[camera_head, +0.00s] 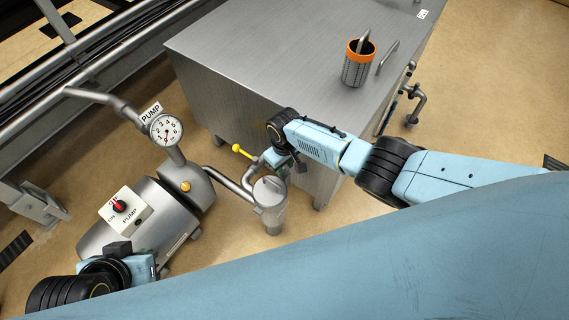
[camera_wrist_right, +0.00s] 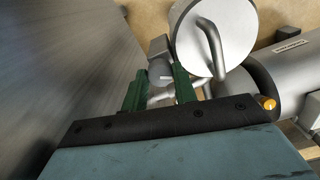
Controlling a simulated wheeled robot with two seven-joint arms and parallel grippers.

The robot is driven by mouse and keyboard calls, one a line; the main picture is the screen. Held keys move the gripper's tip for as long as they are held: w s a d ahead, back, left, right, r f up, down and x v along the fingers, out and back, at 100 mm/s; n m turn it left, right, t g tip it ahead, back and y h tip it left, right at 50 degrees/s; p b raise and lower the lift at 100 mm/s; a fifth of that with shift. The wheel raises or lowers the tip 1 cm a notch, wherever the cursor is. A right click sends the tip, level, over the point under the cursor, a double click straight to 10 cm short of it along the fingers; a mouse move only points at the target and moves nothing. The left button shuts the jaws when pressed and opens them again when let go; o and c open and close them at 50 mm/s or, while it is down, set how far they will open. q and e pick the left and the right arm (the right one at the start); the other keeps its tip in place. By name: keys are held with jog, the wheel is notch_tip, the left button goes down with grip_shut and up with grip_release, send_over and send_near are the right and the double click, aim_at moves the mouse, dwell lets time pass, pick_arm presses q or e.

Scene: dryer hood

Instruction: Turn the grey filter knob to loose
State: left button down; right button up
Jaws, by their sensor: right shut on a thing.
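The grey filter knob (camera_wrist_right: 160,74) shows in the right wrist view between the two green fingers of my right gripper (camera_wrist_right: 159,82), with a small white mark on it. The right gripper is shut on this knob. In the head view the right gripper (camera_head: 282,164) points down beside the filter canister (camera_head: 270,205), and the knob is hidden there. The canister's round lid (camera_wrist_right: 198,38) shows just beyond the fingers in the wrist view. My left arm shows at the lower left of the head view, but its fingers are not visible.
A steel cabinet (camera_head: 270,60) stands close beside my right gripper, with an orange-rimmed cup (camera_head: 355,68) on top. Pipes with a yellow-handled valve (camera_head: 240,151) join the canister to the pump tank (camera_head: 150,225), which carries a gauge (camera_head: 166,130) and a red-knobbed switch (camera_head: 121,206).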

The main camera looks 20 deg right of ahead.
jog(key=n, duration=0.5)
jog(key=shift+n, duration=2.4)
jog(key=o, duration=1)
